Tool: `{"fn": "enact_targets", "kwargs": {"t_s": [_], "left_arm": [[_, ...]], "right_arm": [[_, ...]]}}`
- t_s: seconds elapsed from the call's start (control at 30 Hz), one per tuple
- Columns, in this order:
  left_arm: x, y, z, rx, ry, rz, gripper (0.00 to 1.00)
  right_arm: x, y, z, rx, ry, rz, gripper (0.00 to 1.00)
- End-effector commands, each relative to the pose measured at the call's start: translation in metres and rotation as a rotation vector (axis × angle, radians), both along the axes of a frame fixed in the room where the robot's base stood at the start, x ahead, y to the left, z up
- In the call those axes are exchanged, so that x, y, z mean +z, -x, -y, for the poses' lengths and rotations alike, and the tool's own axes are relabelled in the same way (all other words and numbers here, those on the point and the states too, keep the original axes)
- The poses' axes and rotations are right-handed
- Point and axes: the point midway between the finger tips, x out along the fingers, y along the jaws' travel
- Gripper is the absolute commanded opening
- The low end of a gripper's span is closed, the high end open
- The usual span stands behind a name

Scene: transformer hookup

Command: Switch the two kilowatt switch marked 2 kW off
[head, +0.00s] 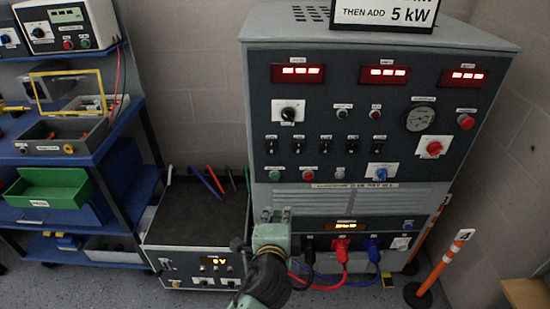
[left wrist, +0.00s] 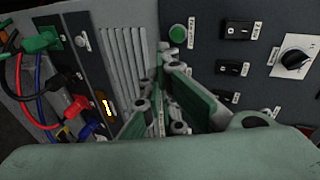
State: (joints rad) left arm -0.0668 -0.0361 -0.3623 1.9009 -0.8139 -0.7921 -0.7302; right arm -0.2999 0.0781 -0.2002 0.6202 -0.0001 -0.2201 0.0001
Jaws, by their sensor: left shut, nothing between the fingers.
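A row of several black rocker switches (head: 325,144) crosses the middle of the grey load cabinet's front panel. Their small labels are too blurred to read, so I cannot tell which one is marked 2 kW. In the left wrist view, the nearest rocker switches (left wrist: 240,31) show to the right of my fingers, with a second one (left wrist: 233,69) below. My left gripper (head: 276,214) is shut and empty, below the switch row and beneath the green button (head: 275,175). It appears apart from every switch. My right gripper is not in view.
The cabinet carries red displays (head: 298,74), a rotary knob (head: 289,113) and a red knob (head: 433,149). Black, red (head: 341,251) and blue plugs with cables sit low beside my left gripper. A blue shelf (head: 75,150) stands left; an orange post (head: 440,265) stands right.

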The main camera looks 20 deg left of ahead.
Motion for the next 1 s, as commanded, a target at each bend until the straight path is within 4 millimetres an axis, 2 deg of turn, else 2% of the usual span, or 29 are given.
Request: {"fn": "enact_targets", "kwargs": {"t_s": [0.03,0.1,0.2,0.3,0.73,0.87,1.0], "left_arm": [[0.029,-0.001,-0.004,0.012,-0.027,0.048,0.0],[0.06,0.0,-0.01,0.032,-0.065,0.096,0.0],[0.09,0.004,-0.017,0.054,-0.099,0.138,0.0],[0.104,0.006,-0.02,0.067,-0.115,0.159,0.0],[0.108,0.004,-0.022,0.07,-0.12,0.165,0.0],[0.107,-0.009,-0.025,0.069,-0.12,0.165,0.0],[0.104,-0.034,-0.033,0.07,-0.122,0.165,0.0]], "right_arm": [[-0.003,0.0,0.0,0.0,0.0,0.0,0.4],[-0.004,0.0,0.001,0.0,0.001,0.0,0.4],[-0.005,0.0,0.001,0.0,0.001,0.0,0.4],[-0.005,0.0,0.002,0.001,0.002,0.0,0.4],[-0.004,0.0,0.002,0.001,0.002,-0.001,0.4],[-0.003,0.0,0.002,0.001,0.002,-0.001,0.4],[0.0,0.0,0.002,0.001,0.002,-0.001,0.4]]}}
